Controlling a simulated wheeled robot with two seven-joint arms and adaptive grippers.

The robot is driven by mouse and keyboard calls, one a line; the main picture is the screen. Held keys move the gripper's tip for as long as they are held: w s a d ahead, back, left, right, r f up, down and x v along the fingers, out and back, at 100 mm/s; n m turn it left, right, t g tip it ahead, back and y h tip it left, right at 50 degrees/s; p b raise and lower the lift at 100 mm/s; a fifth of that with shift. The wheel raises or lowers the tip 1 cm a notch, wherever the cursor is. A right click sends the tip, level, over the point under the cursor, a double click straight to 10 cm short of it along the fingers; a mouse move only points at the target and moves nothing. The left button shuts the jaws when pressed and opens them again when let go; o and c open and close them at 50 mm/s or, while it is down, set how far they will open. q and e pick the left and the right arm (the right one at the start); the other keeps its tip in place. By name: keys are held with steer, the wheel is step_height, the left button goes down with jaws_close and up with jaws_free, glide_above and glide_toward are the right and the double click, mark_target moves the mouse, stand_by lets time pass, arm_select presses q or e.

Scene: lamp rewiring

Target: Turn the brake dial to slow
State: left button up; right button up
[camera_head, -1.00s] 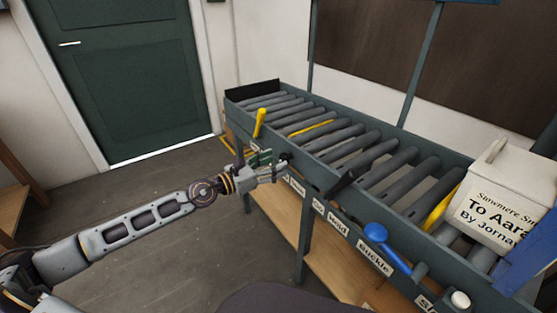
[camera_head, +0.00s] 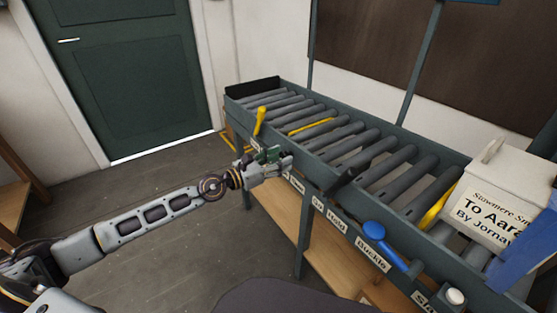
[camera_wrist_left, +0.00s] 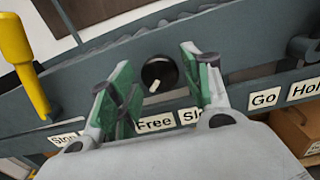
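The brake dial (camera_wrist_left: 159,73) is a round black knob on the conveyor's grey side rail. Its white pointer is aimed down and slightly left, toward the Free label (camera_wrist_left: 155,124). The Slow label (camera_wrist_left: 190,116) is right of Free and partly hidden by a finger. My left gripper (camera_wrist_left: 155,88) is open, with its green-padded fingers to the left and right of the dial in the picture; contact cannot be told. In the head view my left gripper (camera_head: 272,162) is at the rail and hides the dial. My right gripper is not in view.
A yellow lever (camera_wrist_left: 20,65) stands left of the dial, above a Stop label (camera_wrist_left: 62,139). Go (camera_wrist_left: 265,98) and Hold labels are to the right. Along the rail are a black lever (camera_head: 346,179) and a blue-knobbed lever (camera_head: 375,231). A white box (camera_head: 505,190) sits on the rollers.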

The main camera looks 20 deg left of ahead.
arm_select(q)
steer(key=c, duration=0.7)
steer(key=shift+n, duration=0.4)
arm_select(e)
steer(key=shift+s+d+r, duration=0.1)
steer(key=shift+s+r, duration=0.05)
arm_select(q)
steer(key=n+p, duration=0.5)
steer(key=n, duration=0.2)
steer(key=shift+r+n, duration=0.1)
steer(key=shift+n, duration=0.3)
steer(key=shift+n+p, duration=4.35)
steer(key=shift+n, duration=0.45)
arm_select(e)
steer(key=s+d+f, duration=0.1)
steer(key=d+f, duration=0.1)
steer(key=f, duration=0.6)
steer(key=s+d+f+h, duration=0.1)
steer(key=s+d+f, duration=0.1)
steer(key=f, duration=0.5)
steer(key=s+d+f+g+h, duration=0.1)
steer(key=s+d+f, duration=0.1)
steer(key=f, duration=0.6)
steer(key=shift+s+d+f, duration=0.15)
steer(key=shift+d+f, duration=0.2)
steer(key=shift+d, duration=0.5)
